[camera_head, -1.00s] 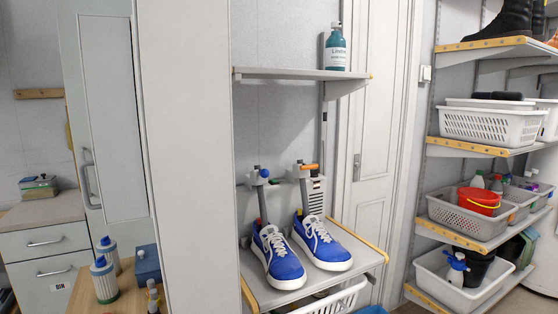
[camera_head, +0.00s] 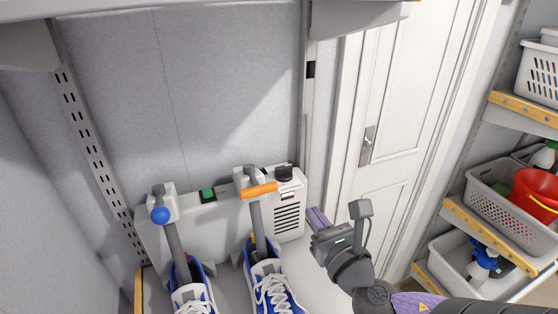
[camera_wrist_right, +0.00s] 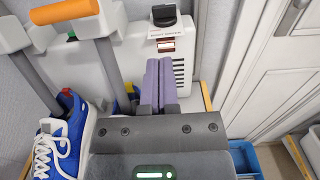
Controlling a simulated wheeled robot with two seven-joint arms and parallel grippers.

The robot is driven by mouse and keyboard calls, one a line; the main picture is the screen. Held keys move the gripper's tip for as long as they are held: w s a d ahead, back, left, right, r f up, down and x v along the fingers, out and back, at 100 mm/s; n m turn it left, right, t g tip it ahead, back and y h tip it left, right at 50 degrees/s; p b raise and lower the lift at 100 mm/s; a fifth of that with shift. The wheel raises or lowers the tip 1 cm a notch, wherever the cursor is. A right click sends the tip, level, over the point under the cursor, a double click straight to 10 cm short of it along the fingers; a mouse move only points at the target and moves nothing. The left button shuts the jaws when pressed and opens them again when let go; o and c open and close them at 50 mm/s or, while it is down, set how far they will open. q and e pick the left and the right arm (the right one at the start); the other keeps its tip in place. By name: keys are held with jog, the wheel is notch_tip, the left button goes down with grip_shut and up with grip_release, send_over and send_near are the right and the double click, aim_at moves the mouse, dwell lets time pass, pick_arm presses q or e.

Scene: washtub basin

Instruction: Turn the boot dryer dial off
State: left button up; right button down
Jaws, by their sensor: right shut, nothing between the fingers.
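The boot dryer (camera_head: 215,218) is a pale grey unit against the back wall of the shelf. Its black dial (camera_head: 284,173) sits on top at the right end; the dial also shows in the right wrist view (camera_wrist_right: 164,15), above a label and a small reddish window. My right gripper (camera_head: 313,218) is just right of the dryer's vented front, lower than the dial and apart from it. In the right wrist view its two purple fingers (camera_wrist_right: 159,82) are shut together with nothing between them, pointing toward the dial. My left gripper is not in view.
Blue-and-white shoes (camera_head: 268,285) stand on the dryer's tubes, which carry a blue knob (camera_head: 160,215) and an orange handle (camera_head: 259,190). A green switch (camera_head: 208,194) is on the dryer top. A shelf (camera_head: 250,14) overhangs above. A white door (camera_head: 395,110) and basket shelves stand right.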

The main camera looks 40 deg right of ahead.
aim_at(279, 170)
jog(key=b+x, duration=0.2)
jog(key=x, duration=1)
jog(key=shift+w+a+f, duration=0.1)
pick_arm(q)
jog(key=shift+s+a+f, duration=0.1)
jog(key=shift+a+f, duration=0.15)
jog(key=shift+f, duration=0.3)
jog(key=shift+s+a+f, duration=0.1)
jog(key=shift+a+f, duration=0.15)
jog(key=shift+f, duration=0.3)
pick_arm(e)
jog(key=shift+w, duration=0.3)
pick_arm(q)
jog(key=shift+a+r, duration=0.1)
pick_arm(e)
jog(key=shift+w, duration=0.1)
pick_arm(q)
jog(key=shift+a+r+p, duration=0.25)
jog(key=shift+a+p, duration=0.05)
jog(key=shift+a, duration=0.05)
